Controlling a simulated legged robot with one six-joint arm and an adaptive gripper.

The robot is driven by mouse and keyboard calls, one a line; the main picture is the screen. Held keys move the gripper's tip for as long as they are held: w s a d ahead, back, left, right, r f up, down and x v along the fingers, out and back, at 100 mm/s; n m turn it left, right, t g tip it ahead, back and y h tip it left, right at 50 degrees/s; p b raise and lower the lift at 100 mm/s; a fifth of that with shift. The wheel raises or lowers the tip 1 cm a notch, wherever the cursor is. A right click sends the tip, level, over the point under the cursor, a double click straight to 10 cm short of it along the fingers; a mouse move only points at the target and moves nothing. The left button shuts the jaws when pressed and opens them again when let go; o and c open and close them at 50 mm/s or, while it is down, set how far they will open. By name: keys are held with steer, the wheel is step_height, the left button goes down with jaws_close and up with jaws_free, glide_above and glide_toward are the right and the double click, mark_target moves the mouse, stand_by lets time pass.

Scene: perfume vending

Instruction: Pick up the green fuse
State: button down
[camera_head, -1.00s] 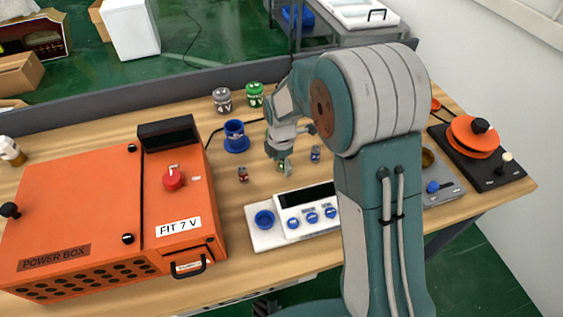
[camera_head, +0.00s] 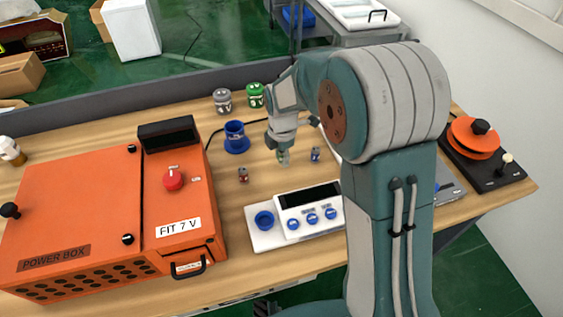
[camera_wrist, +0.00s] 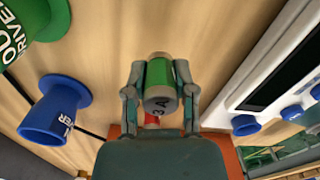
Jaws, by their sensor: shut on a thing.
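The green fuse (camera_wrist: 181,72), a small cylinder with a green band, pale metal ends and dark lettering, sits between the fingers of my gripper (camera_wrist: 160,82) in the wrist view. The fingers are shut on its two sides. In the head view my gripper (camera_head: 283,158) points down over the table between a red fuse (camera_head: 243,175) and a blue fuse (camera_head: 315,155). The fuse it holds is mostly hidden there. I cannot tell how far it is above the table.
The orange power box (camera_head: 80,215) fills the left. A blue cup-shaped holder (camera_head: 236,137) and grey (camera_head: 222,101) and green (camera_head: 255,96) canisters stand behind. A white meter (camera_head: 265,235) with blue knobs lies in front. An orange-topped device (camera_head: 475,140) is at right.

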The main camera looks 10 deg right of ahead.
steer(key=s+r, duration=1)
steer(key=s, duration=0.4)
steer(key=shift+a, duration=0.35)
steer(key=shift+d+f, duration=0.1)
steer(key=shift+f, duration=0.05)
